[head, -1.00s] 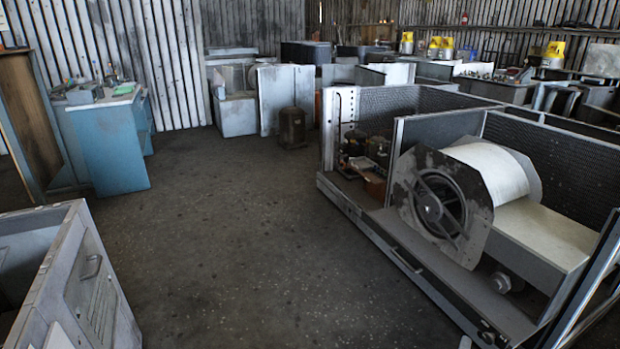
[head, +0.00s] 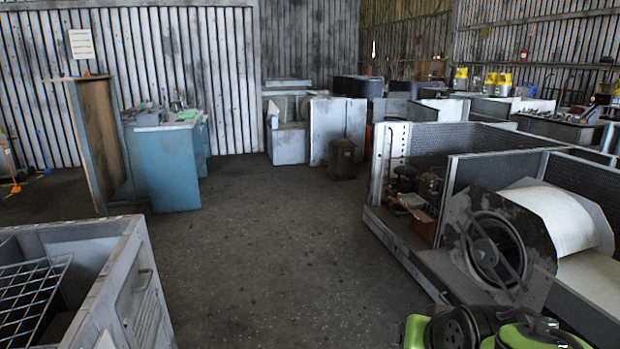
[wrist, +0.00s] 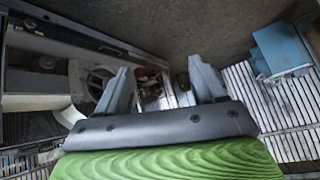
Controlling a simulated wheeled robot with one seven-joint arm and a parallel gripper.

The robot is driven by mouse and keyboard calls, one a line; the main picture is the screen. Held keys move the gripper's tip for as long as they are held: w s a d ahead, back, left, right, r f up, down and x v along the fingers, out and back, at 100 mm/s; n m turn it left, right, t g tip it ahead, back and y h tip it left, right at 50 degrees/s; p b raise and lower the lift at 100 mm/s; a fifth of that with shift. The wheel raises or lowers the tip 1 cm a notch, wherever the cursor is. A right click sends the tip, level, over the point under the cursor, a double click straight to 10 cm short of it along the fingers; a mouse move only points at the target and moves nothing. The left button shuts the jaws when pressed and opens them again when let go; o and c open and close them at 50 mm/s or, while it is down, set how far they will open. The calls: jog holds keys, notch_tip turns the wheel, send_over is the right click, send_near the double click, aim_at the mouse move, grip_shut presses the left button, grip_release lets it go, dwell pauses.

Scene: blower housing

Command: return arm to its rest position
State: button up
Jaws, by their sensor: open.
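My gripper shows in the wrist view (wrist: 162,88), its two grey fingers spread apart with nothing between them. Behind the fingers are a dark palm bar and a green wrist part. In the head view, green and black parts of my own arm show at the bottom right, in front of the blower unit; the fingers are not visible there. The blower housing (head: 545,218), with a pale drum and a dark round opening, stands in its open metal cabinet (head: 420,262) at the right. It also shows in the wrist view (wrist: 100,80), at the left and apart from the fingers.
An open grey metal box (head: 140,265) stands at the lower left. A blue workbench (head: 168,170) with small items stands behind it. A dark canister (head: 342,158) and grey cabinets (head: 335,125) are at the back. The floor between them (head: 270,250) is clear.

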jog(key=s+a+f+n+g, duration=0.2)
jog(key=s+n, duration=0.1)
jog(key=s, duration=1.5)
notch_tip(320, 180, up, 17)
jog(key=p, duration=1.7)
jog(key=shift+w+a+p, duration=0.15)
jog(key=shift+w+p, duration=0.05)
jog(key=shift+p, duration=0.1)
